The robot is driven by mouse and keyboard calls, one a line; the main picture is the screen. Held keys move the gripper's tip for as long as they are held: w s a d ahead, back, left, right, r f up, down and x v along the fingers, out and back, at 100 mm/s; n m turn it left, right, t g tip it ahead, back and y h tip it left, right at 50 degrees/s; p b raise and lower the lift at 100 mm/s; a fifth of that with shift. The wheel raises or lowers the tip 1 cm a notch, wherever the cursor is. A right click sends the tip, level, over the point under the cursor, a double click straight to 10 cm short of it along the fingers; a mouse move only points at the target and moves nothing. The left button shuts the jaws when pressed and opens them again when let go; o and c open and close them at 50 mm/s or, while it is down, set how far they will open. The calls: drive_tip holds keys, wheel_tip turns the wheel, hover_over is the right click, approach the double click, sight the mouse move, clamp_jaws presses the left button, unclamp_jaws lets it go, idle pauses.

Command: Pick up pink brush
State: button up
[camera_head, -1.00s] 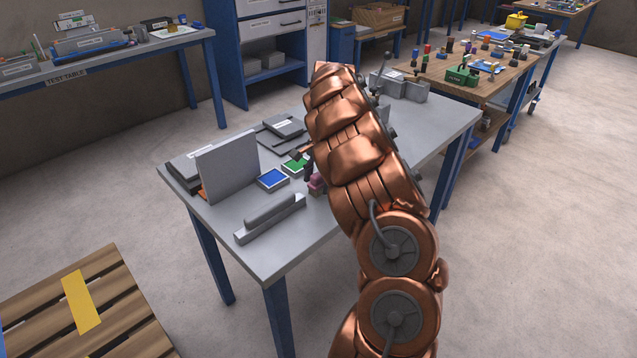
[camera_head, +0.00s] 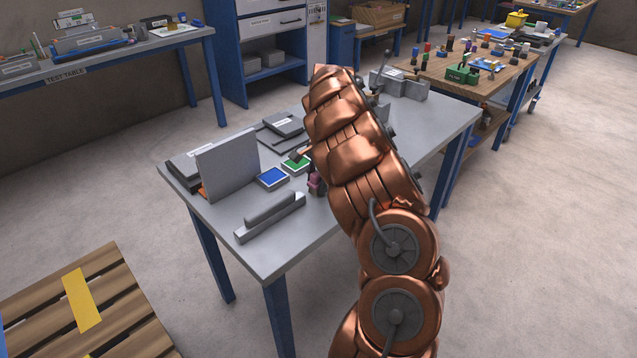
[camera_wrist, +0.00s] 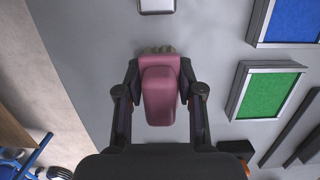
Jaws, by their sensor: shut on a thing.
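The pink brush (camera_wrist: 158,90) is in the middle of the wrist view, with grey-brown bristles at its far end. My gripper (camera_wrist: 159,78) is shut on it, one finger against each side. In the head view a small pink part of the brush (camera_head: 315,184) shows at the left edge of my copper arm. The rest of the brush and most of my gripper are hidden there behind the arm. I cannot tell whether the brush touches the grey table (camera_head: 290,240).
A blue pad (camera_head: 272,177) and a green pad (camera_head: 296,163) lie just left of the brush. An upright grey plate (camera_head: 228,165) and a grey stepped block (camera_head: 270,217) stand farther left. The table's front strip is clear.

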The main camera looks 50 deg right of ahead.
sight(318, 173)
clamp_jaws()
drive_tip(key=shift+w+r+b, duration=0.1)
drive_tip(key=shift+r+b, duration=0.3)
drive_tip(key=shift+r, duration=1.4)
drive_tip(key=s+a+r+b, duration=0.1)
drive_tip(key=s+b, duration=0.1)
drive_tip(key=s, duration=1.4)
drive_tip(key=shift+r+b, duration=0.25)
drive_tip(key=shift+b, duration=0.05)
drive_tip(key=shift+s, duration=0.1)
drive_tip(key=o, duration=0.5)
unclamp_jaws()
drive_tip(key=c, duration=0.4)
